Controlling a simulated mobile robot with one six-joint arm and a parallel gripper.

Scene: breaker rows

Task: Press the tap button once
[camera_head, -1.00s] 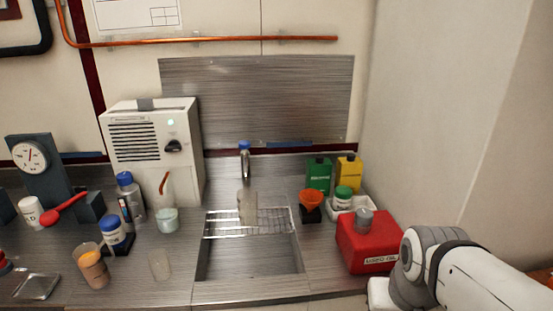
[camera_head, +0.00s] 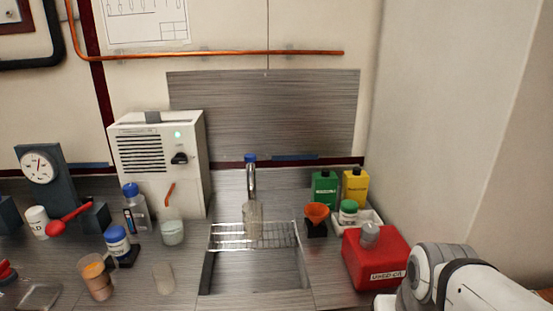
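The tap (camera_head: 251,178) stands at the back of the sink, with a blue button (camera_head: 250,158) on its top. A clear cup (camera_head: 252,213) stands on the wire rack (camera_head: 280,236) under the spout. The sink basin (camera_head: 255,272) is below the rack. My arm shows at the lower right, beside the red container. My gripper is out of the picture, so its state is hidden.
A red container (camera_head: 376,262) stands right of the sink, with an orange funnel (camera_head: 317,213), green bottle (camera_head: 324,188) and yellow bottle (camera_head: 355,187) behind it. A white machine (camera_head: 160,160) stands to the left. Several cups and bottles crowd the left counter.

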